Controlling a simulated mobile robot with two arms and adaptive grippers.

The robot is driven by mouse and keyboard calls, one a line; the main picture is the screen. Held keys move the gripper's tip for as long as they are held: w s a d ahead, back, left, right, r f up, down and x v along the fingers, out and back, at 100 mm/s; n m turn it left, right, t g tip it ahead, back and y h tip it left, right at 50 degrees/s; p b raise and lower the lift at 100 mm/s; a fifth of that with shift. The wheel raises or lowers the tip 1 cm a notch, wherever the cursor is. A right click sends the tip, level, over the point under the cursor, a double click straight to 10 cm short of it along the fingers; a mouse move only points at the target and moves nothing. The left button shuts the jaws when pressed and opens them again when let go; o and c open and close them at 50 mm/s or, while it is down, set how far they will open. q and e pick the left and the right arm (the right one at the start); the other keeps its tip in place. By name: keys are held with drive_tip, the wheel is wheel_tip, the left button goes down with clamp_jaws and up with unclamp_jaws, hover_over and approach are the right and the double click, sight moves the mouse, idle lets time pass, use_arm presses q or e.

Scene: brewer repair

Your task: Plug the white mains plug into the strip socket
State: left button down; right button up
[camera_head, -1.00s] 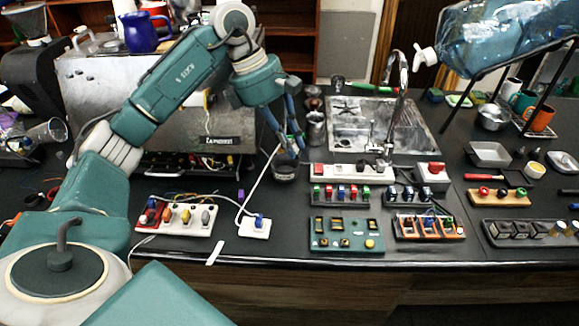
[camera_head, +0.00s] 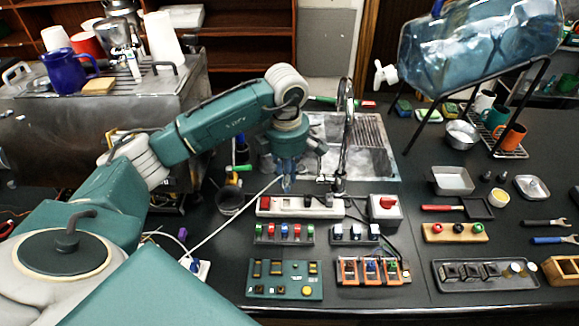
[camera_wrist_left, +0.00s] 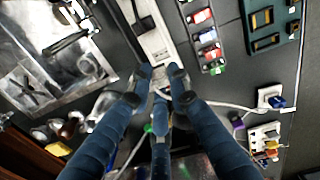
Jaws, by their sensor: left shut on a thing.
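The white strip socket (camera_head: 322,210) lies on the dark bench in front of the sink, with a dark plug in it and a red end at its left. My left gripper (camera_head: 286,184) is just behind and above its left half. In the left wrist view the fingertips (camera_wrist_left: 161,82) are closed together over the end of the strip (camera_wrist_left: 155,42). A white cord (camera_head: 232,217) runs from the fingers down-left to a small white box; it also shows in the left wrist view (camera_wrist_left: 225,106). The white plug at the cord's end is mostly hidden by the fingers, and I cannot tell whether it touches the strip.
A tap (camera_head: 347,135) rises right behind the strip. A red switch box (camera_head: 385,208) stands at its right. Rows of coloured switches (camera_head: 284,233) and a green board (camera_head: 285,279) lie in front. A dark cup (camera_head: 230,201) stands to the left.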

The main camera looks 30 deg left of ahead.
use_arm(q)
drive_tip(key=shift+s+f+b, duration=0.4)
drive_tip(key=shift+f+b, duration=0.1)
drive_tip(key=shift+f, duration=0.35)
drive_tip(key=f, duration=0.1)
drive_tip(key=f+b, duration=0.1)
drive_tip(key=f, duration=0.1)
drive_tip(key=shift+w+f+b, duration=0.25)
drive_tip(key=shift+f+b, duration=0.05)
drive_tip(key=shift+b, duration=0.1)
drive_tip(key=shift+f, duration=0.3)
drive_tip(key=shift+r, duration=0.25)
drive_tip(key=shift+f, duration=0.1)
use_arm(e)
drive_tip(key=shift+g, duration=0.3)
drive_tip(key=s+f, duration=0.2)
drive_tip(key=s+a+f, duration=0.1)
drive_tip(key=shift+s+f, duration=0.35)
drive_tip(key=shift+w+a, duration=0.1)
drive_tip(key=shift+w, duration=0.55)
use_arm(q)
drive_tip(key=shift+f+b, duration=0.1)
drive_tip(key=shift+b, duration=0.4)
use_arm(e)
drive_tip(key=shift+a+f, duration=0.15)
drive_tip(key=shift+f, duration=0.05)
